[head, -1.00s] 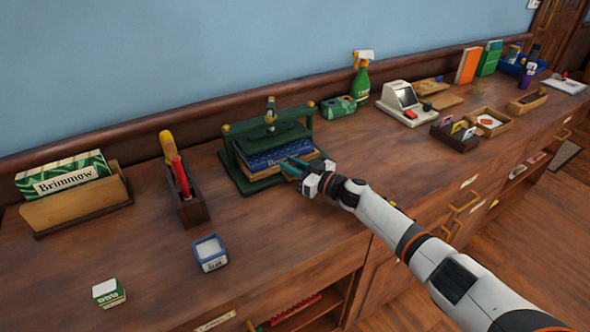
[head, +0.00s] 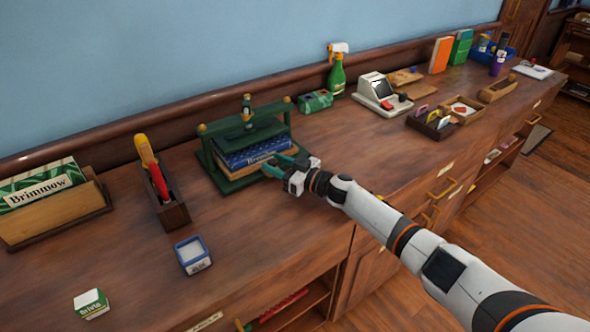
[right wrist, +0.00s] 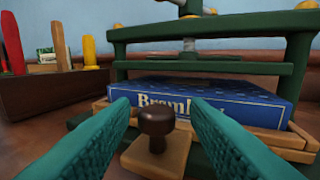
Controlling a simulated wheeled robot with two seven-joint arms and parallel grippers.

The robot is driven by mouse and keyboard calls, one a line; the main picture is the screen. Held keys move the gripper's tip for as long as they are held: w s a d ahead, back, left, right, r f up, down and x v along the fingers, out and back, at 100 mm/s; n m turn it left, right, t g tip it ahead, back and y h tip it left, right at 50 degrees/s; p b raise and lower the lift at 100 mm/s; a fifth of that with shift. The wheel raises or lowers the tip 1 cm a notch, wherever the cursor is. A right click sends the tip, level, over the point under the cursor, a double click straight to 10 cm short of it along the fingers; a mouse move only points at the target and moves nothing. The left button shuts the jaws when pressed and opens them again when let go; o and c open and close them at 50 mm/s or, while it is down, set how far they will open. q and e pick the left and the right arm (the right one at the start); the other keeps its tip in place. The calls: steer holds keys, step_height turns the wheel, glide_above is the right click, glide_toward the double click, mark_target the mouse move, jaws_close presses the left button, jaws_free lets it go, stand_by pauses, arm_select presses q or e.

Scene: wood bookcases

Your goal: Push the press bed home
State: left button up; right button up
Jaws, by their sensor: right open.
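The green book press (head: 268,126) stands on the wooden counter, with brass knobs on its crossbar and a screw at the top. Its wooden bed (head: 238,172) carries a blue book (head: 255,152). The bed has a dark round knob (right wrist: 156,122) on a wooden block at its front, seen in the right wrist view. My right gripper (head: 278,166) is at the front of the press. Its teal fingers (right wrist: 163,128) are open, one on each side of the knob; whether they touch it is unclear. In the head view the gripper hides the knob. My left gripper is not in view.
A wooden holder (head: 172,212) with red and yellow handled tools stands left of the press. A small blue box (head: 193,255) sits in front. A green carton (head: 315,101) and spray bottle (head: 337,77) stand behind right. The counter between press and front edge is mostly clear.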

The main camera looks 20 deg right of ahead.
steer(key=v, duration=0.9)
steer(key=shift+s+d+p, duration=0.3)
